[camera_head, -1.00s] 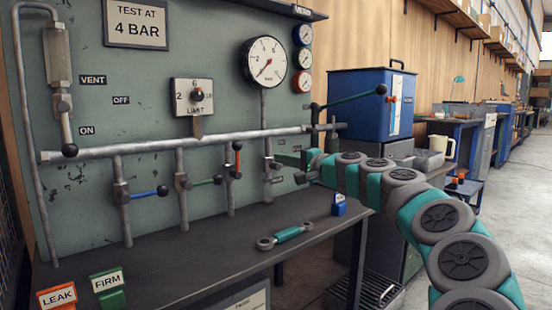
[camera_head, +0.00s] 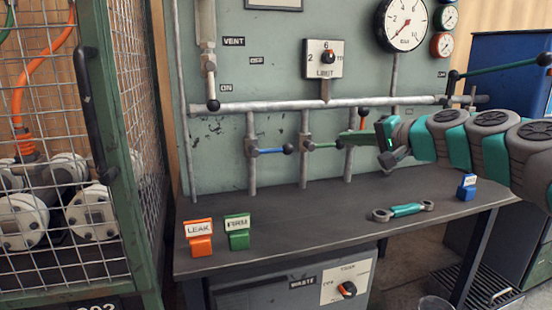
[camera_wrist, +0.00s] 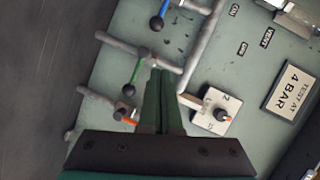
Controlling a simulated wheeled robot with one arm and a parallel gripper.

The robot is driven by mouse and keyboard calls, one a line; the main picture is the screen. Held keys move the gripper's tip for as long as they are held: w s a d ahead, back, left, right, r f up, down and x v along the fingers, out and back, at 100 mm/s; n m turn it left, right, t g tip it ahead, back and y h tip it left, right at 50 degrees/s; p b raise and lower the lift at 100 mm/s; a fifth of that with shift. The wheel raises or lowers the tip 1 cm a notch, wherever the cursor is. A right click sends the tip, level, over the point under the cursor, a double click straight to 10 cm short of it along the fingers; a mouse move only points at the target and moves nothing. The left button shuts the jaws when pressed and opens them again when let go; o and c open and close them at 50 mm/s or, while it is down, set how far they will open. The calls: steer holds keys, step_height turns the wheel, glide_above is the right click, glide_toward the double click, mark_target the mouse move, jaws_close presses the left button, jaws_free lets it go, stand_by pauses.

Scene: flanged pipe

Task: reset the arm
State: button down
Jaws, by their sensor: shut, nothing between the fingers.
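My gripper (camera_head: 343,138) is at the end of my green and grey arm, in front of the valve panel (camera_head: 280,85). Its green fingers are shut together and empty. In the head view they overlap the orange-handled valve (camera_head: 363,113) and point left towards the green-handled valve (camera_head: 328,145). In the wrist view the closed fingers (camera_wrist: 163,72) point at the pipework, near the green handle (camera_wrist: 135,71), with the orange handle (camera_wrist: 119,116) left of them. I cannot tell whether they touch anything.
The dark bench (camera_head: 300,225) holds orange LEAK (camera_head: 199,237) and green FIRM (camera_head: 237,232) blocks, a wrench (camera_head: 404,210) and a blue block (camera_head: 467,187). A mesh cage (camera_head: 70,200) stands left. A blue-handled valve (camera_head: 270,150) and the LIMIT dial (camera_head: 325,58) are on the panel.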

steer(key=s+a+f+n+g+p, duration=0.2)
steer(key=s+a+f+n+g, duration=0.15)
steer(key=s+a, duration=0.5)
steer(key=s+a+f+n+g+h+p, duration=0.25)
steer(key=s+a+f+g, duration=0.25)
steer(key=s+f, duration=0.65)
steer(key=s+d+f+g+h+p, duration=0.1)
steer(key=s+d+f+h, duration=0.1)
steer(key=s, duration=0.6)
steer(key=s+d+f+n+g+h+p, duration=0.1)
steer(key=s+d+f, duration=0.3)
steer(key=s, duration=0.4)
steer(key=s+d+f+g+h+p, duration=0.1)
steer(key=s+d+f+g+h, duration=0.2)
steer(key=s, duration=0.4)
steer(key=shift+s+d+f+h, duration=0.3)
steer(key=shift+s+d+h, duration=0.1)
steer(key=shift+d, duration=0.35)
steer(key=shift+w+g, duration=0.1)
steer(key=shift+g, duration=0.15)
